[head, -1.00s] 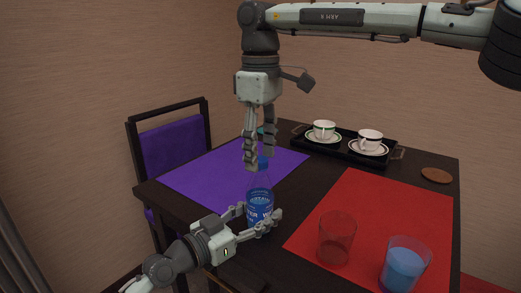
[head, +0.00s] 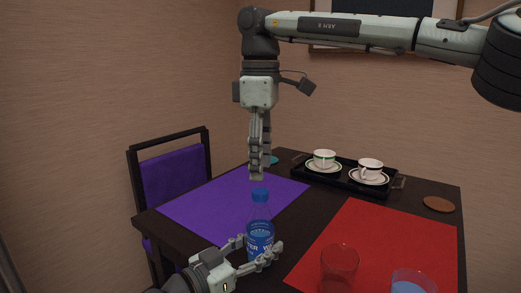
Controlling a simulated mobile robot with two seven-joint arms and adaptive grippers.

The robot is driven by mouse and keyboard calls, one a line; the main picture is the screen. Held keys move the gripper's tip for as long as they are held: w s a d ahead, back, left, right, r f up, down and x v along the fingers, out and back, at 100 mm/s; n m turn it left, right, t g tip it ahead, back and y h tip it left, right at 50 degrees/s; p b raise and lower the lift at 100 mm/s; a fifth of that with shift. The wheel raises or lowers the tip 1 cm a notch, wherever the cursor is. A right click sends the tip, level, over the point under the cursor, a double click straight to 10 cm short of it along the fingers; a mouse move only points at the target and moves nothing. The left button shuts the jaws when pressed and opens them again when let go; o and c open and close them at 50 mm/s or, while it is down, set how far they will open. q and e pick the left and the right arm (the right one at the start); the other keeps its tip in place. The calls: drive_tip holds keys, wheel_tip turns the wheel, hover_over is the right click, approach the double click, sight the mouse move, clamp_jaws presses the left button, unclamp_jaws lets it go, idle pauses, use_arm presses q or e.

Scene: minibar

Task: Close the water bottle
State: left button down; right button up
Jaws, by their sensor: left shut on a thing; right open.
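The water bottle (head: 259,213) is clear with a blue label and stands upright near the table's front edge. Its blue cap (head: 260,195) sits on top of the neck; I cannot tell how tight it is. My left gripper (head: 263,256) is shut on the lower part of the bottle. My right gripper (head: 257,176) points down just above the cap, open and empty, apparently apart from it. Its fingers overlap from this angle.
A red mat (head: 388,225) holds a clear glass (head: 339,266) and a glass of blue liquid (head: 411,284). A black tray (head: 339,180) with two cups stands behind. A purple mat (head: 210,205), brown coaster (head: 439,204) and purple chair (head: 172,165) also show.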

drive_tip(key=n, duration=0.5)
drive_tip(key=shift+r, duration=0.2)
drive_tip(key=n, duration=0.5)
drive_tip(key=shift+r, duration=0.2)
drive_tip(key=n, duration=0.5)
drive_tip(key=shift+r, duration=0.2)
drive_tip(key=n, duration=0.4)
drive_tip(key=shift+r+n, duration=0.15)
drive_tip(key=shift+n, duration=0.25)
drive_tip(key=n, duration=0.5)
drive_tip(key=shift+r, duration=0.2)
drive_tip(key=n, duration=0.5)
drive_tip(key=shift+r, duration=0.2)
drive_tip(key=n, duration=0.4)
drive_tip(key=shift+r+n, duration=0.15)
drive_tip(key=shift+n, duration=0.25)
drive_tip(key=n, duration=0.5)
drive_tip(key=shift+r+n, duration=0.2)
drive_tip(key=shift+n, duration=0.2)
